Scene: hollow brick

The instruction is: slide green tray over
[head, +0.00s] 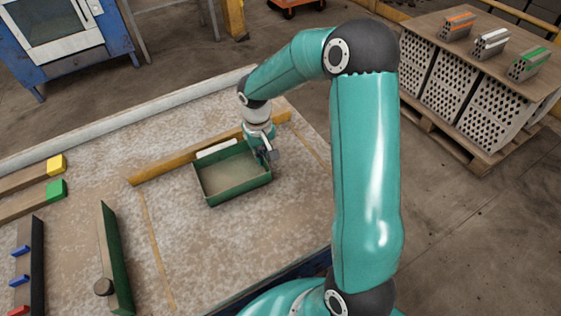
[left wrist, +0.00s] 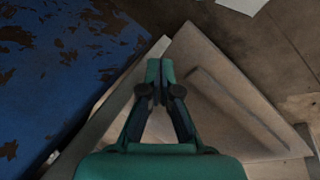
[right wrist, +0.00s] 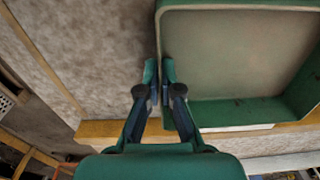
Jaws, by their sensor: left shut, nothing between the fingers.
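The green tray (head: 240,192) is a shallow, open, empty box on the speckled table, beside a yellow wooden strip (head: 160,172) at its back. My right gripper (head: 266,153) is at the tray's right side in the head view. In the right wrist view, its fingers (right wrist: 160,72) close on the tray's side wall, one finger on each side, with the tray floor (right wrist: 235,55) to the right. My left gripper (left wrist: 160,72) is shut and empty in the left wrist view, over pale boards and a worn blue surface. It is outside the head view.
Wooden bars with a yellow block (head: 57,164) and a green block (head: 56,190) lie at the left. A pale strip lies behind the tray.

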